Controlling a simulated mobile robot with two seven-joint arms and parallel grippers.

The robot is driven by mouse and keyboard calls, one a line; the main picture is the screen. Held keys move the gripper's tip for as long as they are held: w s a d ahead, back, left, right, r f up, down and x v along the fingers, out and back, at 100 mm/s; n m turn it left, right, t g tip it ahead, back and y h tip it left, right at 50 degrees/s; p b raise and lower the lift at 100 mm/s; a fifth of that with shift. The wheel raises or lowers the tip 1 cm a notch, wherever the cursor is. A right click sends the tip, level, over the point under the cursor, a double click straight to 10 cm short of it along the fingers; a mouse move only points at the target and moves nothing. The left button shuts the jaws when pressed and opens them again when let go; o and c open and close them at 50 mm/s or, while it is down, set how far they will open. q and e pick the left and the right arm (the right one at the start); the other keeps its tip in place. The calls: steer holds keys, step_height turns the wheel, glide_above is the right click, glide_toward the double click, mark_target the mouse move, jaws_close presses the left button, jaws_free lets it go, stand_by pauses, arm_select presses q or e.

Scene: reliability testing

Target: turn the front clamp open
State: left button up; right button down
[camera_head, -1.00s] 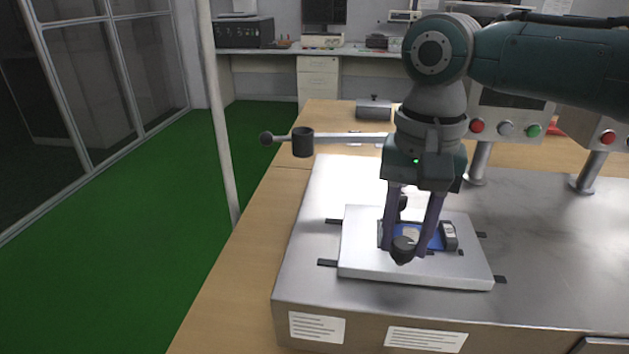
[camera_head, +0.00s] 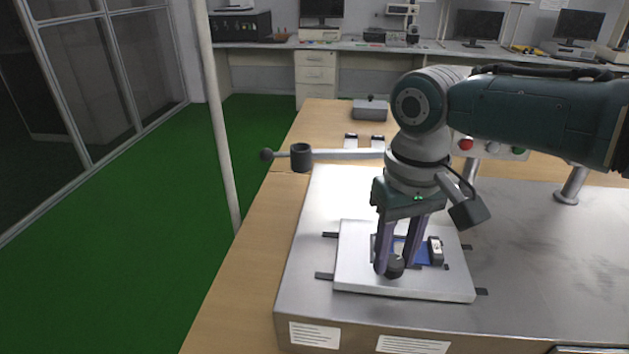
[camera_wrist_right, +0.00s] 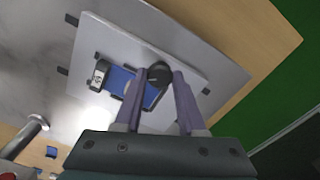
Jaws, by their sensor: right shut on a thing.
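The front clamp (camera_head: 392,266) is a round black knob at the near edge of a fixture on the light metal plate (camera_head: 350,272). It also shows between the fingertips in the right wrist view (camera_wrist_right: 159,74). My right gripper (camera_head: 396,270) points down with its two purple fingers on either side of this knob, shut on it. A blue part (camera_wrist_right: 150,96) lies in the fixture just behind the knob, partly hidden by the fingers. A dark block with a pale label (camera_head: 436,250) stands at the part's right side. My left gripper is not in view.
The plate lies on a steel-topped bench (camera_head: 530,270). A horizontal bar with a dark cup (camera_head: 301,157) extends left behind the plate. Button posts (camera_head: 570,187) stand at the right. A grey box (camera_head: 371,109) sits farther back. The steel top right of the plate is clear.

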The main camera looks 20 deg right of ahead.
steer(key=n, duration=0.2)
steer(key=shift+r+n+p, duration=0.1)
steer(key=shift+n+p, duration=0.3)
steer(key=n, duration=0.2)
steer(key=shift+n, duration=0.4)
steer(key=n, duration=0.5)
steer(key=shift+p, duration=0.4)
steer(key=c, duration=0.5)
jaws_free()
